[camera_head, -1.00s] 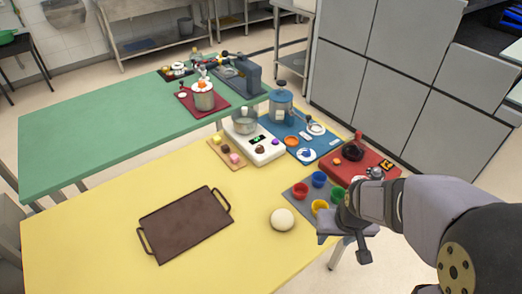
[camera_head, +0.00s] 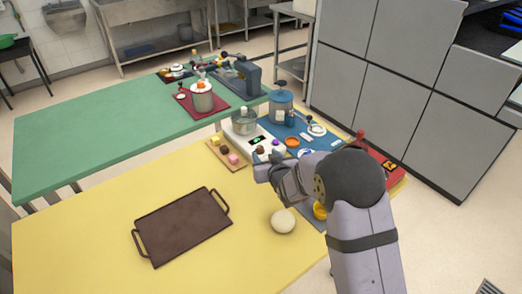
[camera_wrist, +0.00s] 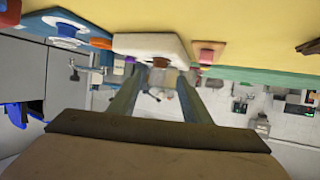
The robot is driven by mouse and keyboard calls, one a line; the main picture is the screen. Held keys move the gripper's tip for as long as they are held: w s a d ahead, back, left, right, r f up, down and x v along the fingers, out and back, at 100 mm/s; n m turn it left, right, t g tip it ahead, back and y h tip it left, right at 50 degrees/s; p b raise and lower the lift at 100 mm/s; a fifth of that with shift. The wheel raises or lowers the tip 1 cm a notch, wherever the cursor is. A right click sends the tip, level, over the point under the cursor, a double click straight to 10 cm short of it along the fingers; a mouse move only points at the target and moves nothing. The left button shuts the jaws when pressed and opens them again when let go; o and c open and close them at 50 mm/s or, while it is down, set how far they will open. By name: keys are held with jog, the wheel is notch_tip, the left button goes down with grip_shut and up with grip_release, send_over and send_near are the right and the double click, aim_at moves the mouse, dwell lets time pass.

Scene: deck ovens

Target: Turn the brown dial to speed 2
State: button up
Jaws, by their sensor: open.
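The brown dial (camera_head: 260,150) is on the front of a white appliance (camera_head: 235,139) with a small green display and a bowl on top. In the wrist view the brown dial (camera_wrist: 160,62) appears between the far ends of my two fingers, on the edge of the white appliance (camera_wrist: 150,43). My gripper (camera_head: 260,165) is close in front of the dial, and its fingers (camera_wrist: 160,75) are open and empty. I cannot tell whether they touch the dial. The speed marks and the display's reading are too small to read.
A purple knob (camera_head: 275,142) sits right of the brown dial. A board with small coloured blocks (camera_head: 226,155) lies close on the left. A dough ball (camera_head: 283,221) and a brown tray (camera_head: 183,226) lie nearer on the yellow table. My arm covers part of the coloured cups.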

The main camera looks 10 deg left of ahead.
aim_at(260, 148)
jog(key=shift+p+x, duration=0.9)
jog(key=shift+x, duration=2.65)
jog(key=shift+d+f, duration=0.1)
jog(key=c, duration=1)
